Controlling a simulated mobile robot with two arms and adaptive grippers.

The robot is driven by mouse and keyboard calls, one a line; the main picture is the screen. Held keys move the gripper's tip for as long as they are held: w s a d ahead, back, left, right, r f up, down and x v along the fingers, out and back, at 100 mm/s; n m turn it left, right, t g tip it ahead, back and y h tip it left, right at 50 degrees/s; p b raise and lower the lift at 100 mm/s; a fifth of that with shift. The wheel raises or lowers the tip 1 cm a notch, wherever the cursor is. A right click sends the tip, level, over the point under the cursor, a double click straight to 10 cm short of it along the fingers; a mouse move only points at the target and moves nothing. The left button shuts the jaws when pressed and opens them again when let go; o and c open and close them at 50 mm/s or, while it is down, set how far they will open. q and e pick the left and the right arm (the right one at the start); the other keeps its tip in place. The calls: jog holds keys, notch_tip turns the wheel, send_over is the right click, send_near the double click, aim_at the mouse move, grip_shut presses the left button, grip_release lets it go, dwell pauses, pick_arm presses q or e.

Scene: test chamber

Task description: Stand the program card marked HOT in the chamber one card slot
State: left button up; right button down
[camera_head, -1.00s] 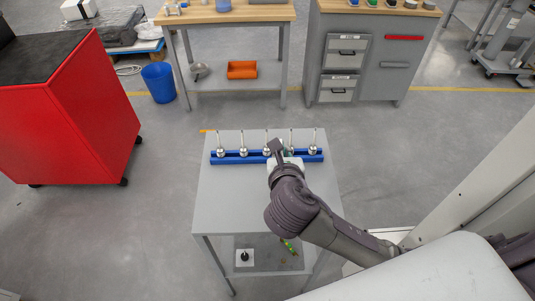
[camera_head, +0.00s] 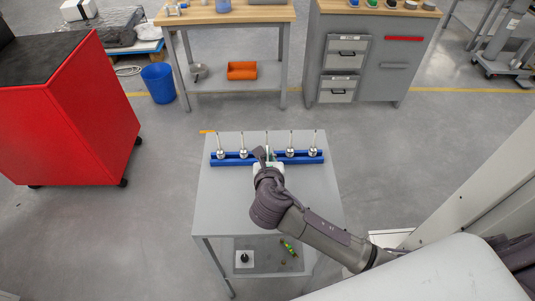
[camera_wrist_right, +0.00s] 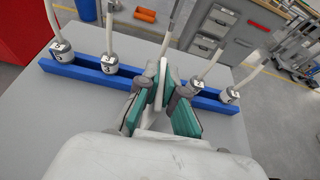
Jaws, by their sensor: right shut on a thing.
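My right gripper (camera_head: 266,156) is at the middle of the blue rail (camera_head: 233,160) on the grey table. In the right wrist view its teal-padded fingers (camera_wrist_right: 165,88) are closed on a thin, pale upright piece, seemingly the program card (camera_wrist_right: 173,76) seen edge-on. No HOT mark can be read. The piece is at the rail's middle; I cannot tell whether it is in a slot. The fingers hide its lower part and the foot of the middle rod. No slot labelled chamber one can be made out. My left gripper is not in view.
Numbered metal cylinders with tall rods (camera_wrist_right: 111,62) stand along the rail on both sides of my gripper, close to the fingers. The front of the grey tabletop (camera_head: 225,205) is clear. A green-yellow thing (camera_head: 288,247) lies on the shelf below.

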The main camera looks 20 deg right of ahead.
jog(key=shift+f, duration=0.15)
jog(key=c, duration=1.6)
grip_release()
jog(key=shift+o, duration=1.4)
